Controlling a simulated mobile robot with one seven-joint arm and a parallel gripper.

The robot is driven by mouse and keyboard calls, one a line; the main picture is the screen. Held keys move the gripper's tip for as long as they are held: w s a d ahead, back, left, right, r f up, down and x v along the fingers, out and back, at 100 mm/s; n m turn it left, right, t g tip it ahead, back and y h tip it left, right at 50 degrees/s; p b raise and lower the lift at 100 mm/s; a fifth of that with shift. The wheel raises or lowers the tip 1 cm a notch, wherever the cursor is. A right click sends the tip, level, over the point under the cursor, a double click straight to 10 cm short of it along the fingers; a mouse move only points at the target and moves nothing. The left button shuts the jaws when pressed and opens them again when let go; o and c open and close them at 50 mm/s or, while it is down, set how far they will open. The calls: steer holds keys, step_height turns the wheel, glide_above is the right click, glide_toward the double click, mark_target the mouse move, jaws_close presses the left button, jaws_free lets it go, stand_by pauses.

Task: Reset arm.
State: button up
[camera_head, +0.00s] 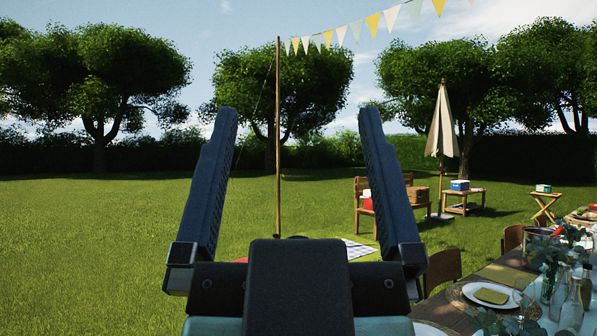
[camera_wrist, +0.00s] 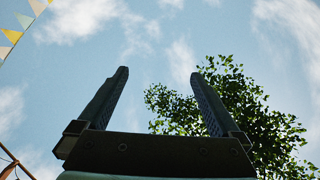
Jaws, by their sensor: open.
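My gripper (camera_head: 298,125) is raised in the middle of the head view, its two dark fingers pointing up and spread wide apart. Nothing is between them; lawn, a tree and a pole show through the gap. In the wrist view my gripper (camera_wrist: 159,78) also shows open and empty against sky and tree leaves. The gripper and wrist hide part of the lawn straight ahead.
A set garden table (camera_head: 445,312) with plates, glass bottles and plants stands at the lower right. Chairs, a wooden bench (camera_head: 398,207), a closed parasol (camera_head: 442,130) and small tables stand behind it. A wooden pole (camera_head: 278,140) holds bunting. Open lawn (camera_head: 90,250) lies left.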

step_height(320, 180, up, 13)
steer(key=p, duration=1.2)
steer(key=shift+f, duration=0.3)
steer(key=shift+c, duration=0.3)
